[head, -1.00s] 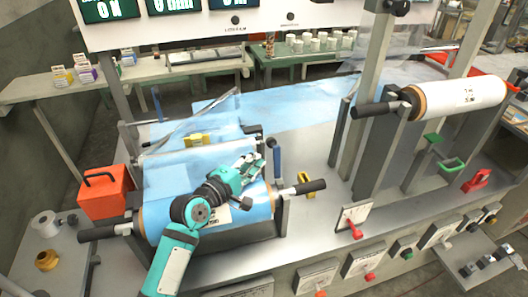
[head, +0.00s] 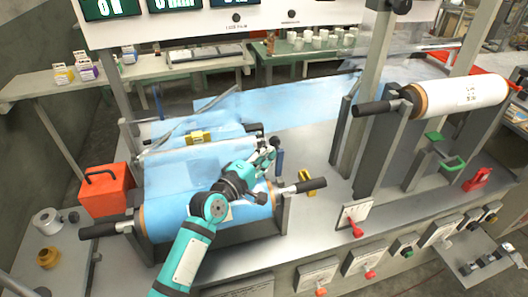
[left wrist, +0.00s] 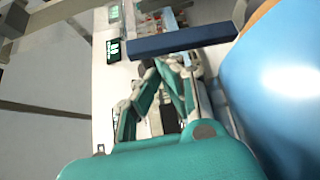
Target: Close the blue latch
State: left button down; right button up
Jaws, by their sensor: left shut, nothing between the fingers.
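The blue latch is a small dark-blue upright handle (head: 279,162) at the right end of the near roller with blue film. It also shows in the left wrist view as a dark-blue bar (left wrist: 182,41) across the top, just beyond my fingertips. My left gripper (head: 267,155) is teal and shut with nothing in it. It is just left of the blue handle in the head view, and I cannot tell whether it touches it. In the left wrist view its fingers (left wrist: 170,72) point up at the bar. My right gripper is not in view.
The blue film roller (head: 160,205) lies under my left arm, with black side handles. A yellow latch (head: 306,183) stands right of the blue one. An orange box (head: 105,192) is at the left. A white roll (head: 465,94) and posts stand at the right.

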pick_arm(q)
jog(key=shift+s+d+p, duration=0.2)
jog(key=shift+s+p, duration=0.3)
jog(key=shift+p, duration=0.15)
jog(key=shift+a+f, duration=0.1)
